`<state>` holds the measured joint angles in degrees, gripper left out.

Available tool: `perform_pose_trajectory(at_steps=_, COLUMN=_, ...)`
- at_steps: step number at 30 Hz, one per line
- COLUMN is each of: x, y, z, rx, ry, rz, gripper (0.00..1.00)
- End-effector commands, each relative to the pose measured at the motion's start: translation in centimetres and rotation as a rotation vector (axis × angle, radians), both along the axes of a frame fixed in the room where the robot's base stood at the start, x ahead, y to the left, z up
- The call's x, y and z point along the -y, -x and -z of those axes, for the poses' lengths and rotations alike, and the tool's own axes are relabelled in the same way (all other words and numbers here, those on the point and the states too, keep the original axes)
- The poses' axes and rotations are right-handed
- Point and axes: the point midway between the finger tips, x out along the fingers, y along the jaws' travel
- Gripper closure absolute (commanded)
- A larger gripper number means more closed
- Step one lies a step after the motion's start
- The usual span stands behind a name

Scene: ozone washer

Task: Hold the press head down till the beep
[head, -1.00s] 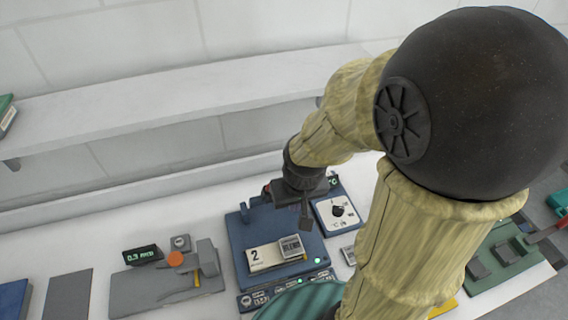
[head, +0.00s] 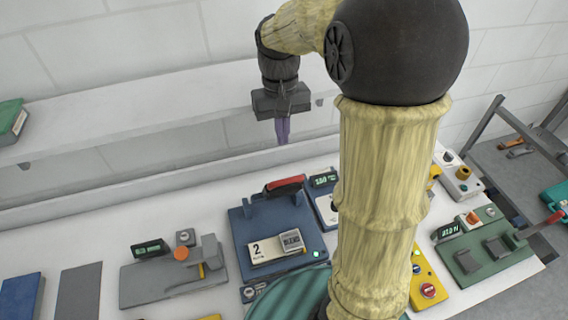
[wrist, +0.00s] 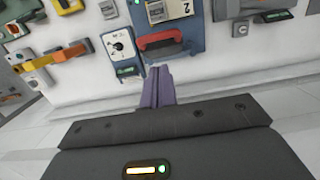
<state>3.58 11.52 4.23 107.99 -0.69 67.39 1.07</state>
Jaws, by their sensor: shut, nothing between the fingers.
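A blue press (head: 240,233) stands on the white bench, with a red-gripped handle (head: 286,183) at its back and a plate marked "2" on its front. A small green light (head: 316,254) glows at its lower right. My gripper (head: 282,130) is above and behind the press, apart from it, with its purple fingers together and empty. In the wrist view, the fingers (wrist: 158,88) point towards the bench, and the red handle (wrist: 160,41) shows just beyond them on the blue press (wrist: 198,38). I cannot tell for sure whether the press head is raised or lowered.
A dial box (wrist: 121,46) stands beside the press. A grey fixture with an orange knob (head: 181,254) is to its left, and a green fixture (head: 480,254) is at the right. A long white shelf (head: 150,115) runs along the wall behind my gripper.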

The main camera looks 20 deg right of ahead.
Motion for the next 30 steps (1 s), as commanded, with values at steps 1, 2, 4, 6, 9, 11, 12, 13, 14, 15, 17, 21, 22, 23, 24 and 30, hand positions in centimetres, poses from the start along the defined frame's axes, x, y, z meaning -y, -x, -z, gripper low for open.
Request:
perform_pose_trajectory(at_steps=1, x=0.0, y=0.0, z=0.0, rx=0.0, ry=0.0, rz=0.0, gripper=1.0)
perform_pose_trajectory(at_steps=2, x=0.0, y=0.0, z=0.1, rx=0.0, ry=0.0, rz=0.0, gripper=1.0)
perform_pose_trajectory(at_steps=4, x=0.0, y=0.1, z=0.3, rx=-0.001, ry=0.0, rz=0.0, gripper=1.0)
perform_pose_trajectory(at_steps=6, x=0.0, y=0.2, z=0.9, rx=-0.003, ry=0.0, rz=0.0, gripper=1.0)
perform_pose_trajectory(at_steps=9, x=0.0, y=0.3, z=2.0, rx=-0.005, ry=0.0, rz=0.0, gripper=1.0)
perform_pose_trajectory(at_steps=11, x=0.0, y=0.5, z=2.9, rx=-0.005, ry=0.0, rz=0.0, gripper=1.0)
perform_pose_trajectory(at_steps=12, x=0.0, y=0.5, z=3.6, rx=-0.006, ry=0.0, rz=0.0, gripper=1.0)
perform_pose_trajectory(at_steps=13, x=0.0, y=0.6, z=4.1, rx=-0.006, ry=0.0, rz=0.0, gripper=1.0)
perform_pose_trajectory(at_steps=14, x=0.0, y=0.7, z=4.6, rx=-0.006, ry=0.0, rz=0.0, gripper=1.0)
perform_pose_trajectory(at_steps=15, x=0.0, y=0.8, z=5.3, rx=-0.005, ry=0.0, rz=0.0, gripper=1.0)
perform_pose_trajectory(at_steps=17, x=0.0, y=0.9, z=6.3, rx=-0.006, ry=0.0, rz=0.0, gripper=1.0)
perform_pose_trajectory(at_steps=21, x=0.0, y=1.1, z=8.5, rx=-0.004, ry=0.0, rz=0.0, gripper=1.0)
perform_pose_trajectory(at_steps=22, x=0.0, y=1.2, z=8.8, rx=-0.004, ry=0.0, rz=0.0, gripper=1.0)
perform_pose_trajectory(at_steps=23, x=0.0, y=1.2, z=9.1, rx=-0.002, ry=0.0, rz=0.0, gripper=1.0)
perform_pose_trajectory(at_steps=24, x=0.0, y=1.2, z=9.4, rx=-0.003, ry=0.0, rz=0.0, gripper=1.0)
perform_pose_trajectory(at_steps=30, x=0.0, y=1.2, z=10.0, rx=0.001, ry=0.0, rz=0.0, gripper=1.0)
